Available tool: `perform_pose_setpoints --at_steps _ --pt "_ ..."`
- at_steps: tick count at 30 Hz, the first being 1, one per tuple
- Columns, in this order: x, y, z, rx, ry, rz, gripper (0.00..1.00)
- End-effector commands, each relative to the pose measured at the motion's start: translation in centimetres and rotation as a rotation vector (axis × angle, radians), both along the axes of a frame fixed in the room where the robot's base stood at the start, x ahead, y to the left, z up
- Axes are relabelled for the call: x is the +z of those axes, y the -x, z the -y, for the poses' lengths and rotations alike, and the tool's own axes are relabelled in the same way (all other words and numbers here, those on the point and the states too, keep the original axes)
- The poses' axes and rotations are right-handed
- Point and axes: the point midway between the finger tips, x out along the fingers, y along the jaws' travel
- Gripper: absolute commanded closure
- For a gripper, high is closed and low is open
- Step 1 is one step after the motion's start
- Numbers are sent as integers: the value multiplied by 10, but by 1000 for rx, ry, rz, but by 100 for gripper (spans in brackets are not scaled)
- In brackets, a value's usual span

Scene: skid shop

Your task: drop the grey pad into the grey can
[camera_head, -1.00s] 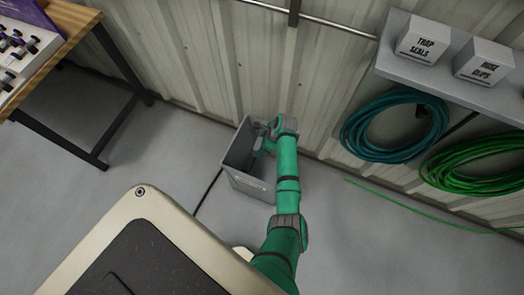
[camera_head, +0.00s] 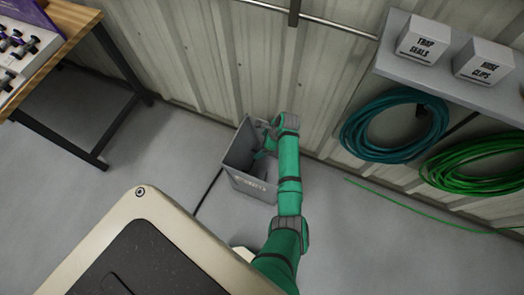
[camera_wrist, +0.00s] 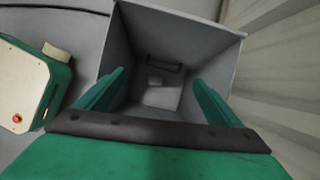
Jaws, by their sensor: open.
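The grey can (camera_head: 247,187) is an open, square-sided bin on the floor against the wall. In the wrist view its open mouth and inner walls (camera_wrist: 205,42) fill the middle. My gripper (camera_head: 264,147) is at the can's mouth, pointing down into it. Its two green fingers (camera_wrist: 157,80) are spread apart with nothing between them. A small grey piece (camera_wrist: 155,81) shows low inside the can, beside a paler patch. It may be the grey pad, but the dim picture does not settle it. No pad shows elsewhere.
A wood-topped bench (camera_head: 70,18) stands at the upper left. A wall shelf (camera_head: 450,83) with two labelled boxes hangs at the right, above teal hose (camera_head: 350,140) and green hose (camera_head: 430,178) coils. The ribbed wall is close behind the can. Floor left of the can is mostly clear.

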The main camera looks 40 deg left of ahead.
Motion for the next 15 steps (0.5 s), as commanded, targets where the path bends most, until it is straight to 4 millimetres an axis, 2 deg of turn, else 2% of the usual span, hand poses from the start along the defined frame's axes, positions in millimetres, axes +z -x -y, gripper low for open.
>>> perform_pose_setpoints --at_steps 9,15 --pt "55 -9 22 -3 -2 4 12" --pt "76 -11 30 -1 -1 0 12"
